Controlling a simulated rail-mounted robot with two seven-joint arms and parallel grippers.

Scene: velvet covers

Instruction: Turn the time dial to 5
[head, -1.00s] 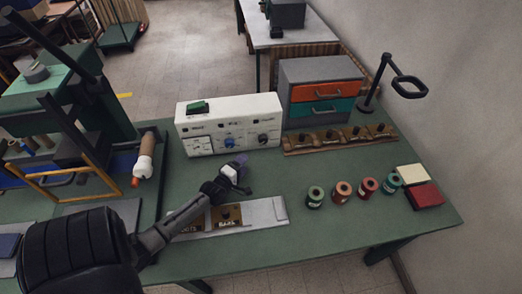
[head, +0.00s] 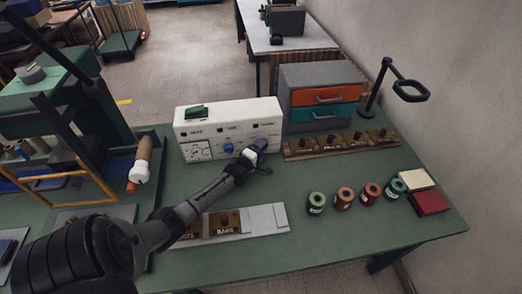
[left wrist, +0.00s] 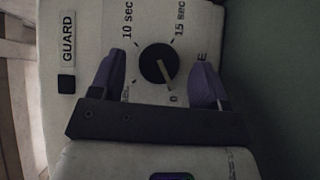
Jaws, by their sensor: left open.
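The white control box (head: 200,137) stands on the green table, with knobs and labels on its front. My left gripper (head: 254,152) is at the right part of that front, hiding the knob there in the head view. In the left wrist view the round black dial (left wrist: 157,64) lies between my two open purple fingers, apart from both. The right gripper is not in view.
A blue knob (head: 229,148) is just left of my gripper. A grey drawer unit (head: 320,75) and a wooden rack (head: 340,146) stand to the right. Several thread spools (head: 343,198) stand further right. A grey tray (head: 265,218) with brown cards lies in front.

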